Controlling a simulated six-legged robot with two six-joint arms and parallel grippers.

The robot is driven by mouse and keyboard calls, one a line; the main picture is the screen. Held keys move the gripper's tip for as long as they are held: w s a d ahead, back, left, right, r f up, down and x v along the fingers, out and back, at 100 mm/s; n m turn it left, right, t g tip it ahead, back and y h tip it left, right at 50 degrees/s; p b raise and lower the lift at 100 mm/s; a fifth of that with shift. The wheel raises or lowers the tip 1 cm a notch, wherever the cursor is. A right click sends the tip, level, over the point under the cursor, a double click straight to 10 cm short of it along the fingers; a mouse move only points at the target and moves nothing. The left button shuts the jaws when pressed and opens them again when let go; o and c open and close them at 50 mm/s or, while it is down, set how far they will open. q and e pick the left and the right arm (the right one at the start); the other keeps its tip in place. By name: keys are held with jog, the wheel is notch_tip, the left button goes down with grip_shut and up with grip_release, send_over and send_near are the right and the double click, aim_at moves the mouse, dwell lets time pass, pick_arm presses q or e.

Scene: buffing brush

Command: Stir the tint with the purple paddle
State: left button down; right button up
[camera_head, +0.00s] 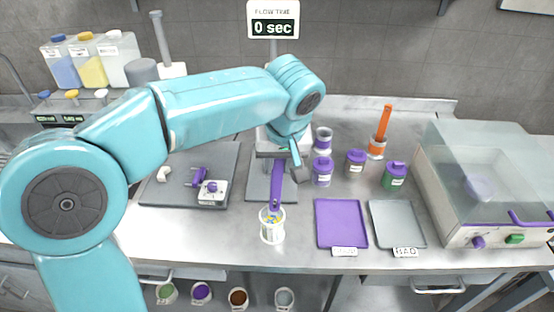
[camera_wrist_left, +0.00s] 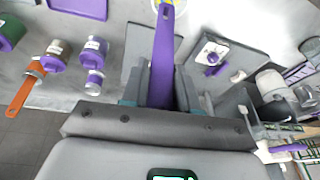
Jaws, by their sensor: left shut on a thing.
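The purple paddle (camera_head: 276,188) stands nearly upright in the head view, its lower end inside a small white cup (camera_head: 273,232) near the front of the bench. Yellow and blue tint (camera_head: 270,216) shows at the cup's mouth. My left gripper (camera_head: 287,162) is shut on the upper part of the paddle, above the cup. In the left wrist view the purple paddle (camera_wrist_left: 163,60) runs from between the fingers (camera_wrist_left: 162,88) toward the cup at the top edge, where only part of the cup's yellow content shows. My right gripper is in neither view.
A purple tray (camera_head: 341,222) and a grey tray (camera_head: 398,222) lie right of the cup. A clear-covered machine (camera_head: 480,185) is at right. A grey mat (camera_head: 160,190) with a small device lies left.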

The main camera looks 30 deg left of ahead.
aim_at(277, 189)
pick_arm(q)
jog(key=shift+a+f+b, duration=0.1)
jog(key=shift+f+b, duration=0.25)
jog(key=shift+f, duration=0.35)
jog(key=shift+s+f+b, duration=0.3)
jog(key=shift+f+b, duration=0.35)
notch_tip(277, 189, down, 2)
jog(key=shift+f+b, duration=0.15)
jog(key=shift+b, duration=0.9)
jog(key=shift+s+f+b, duration=0.25)
jog(key=shift+f+b, duration=0.7)
jog(key=shift+f, duration=0.05)
jog(key=shift+f+b, duration=0.3)
jog(key=shift+f, duration=0.1)
jog(key=shift+r, duration=0.1)
jog(key=shift+d, duration=0.2)
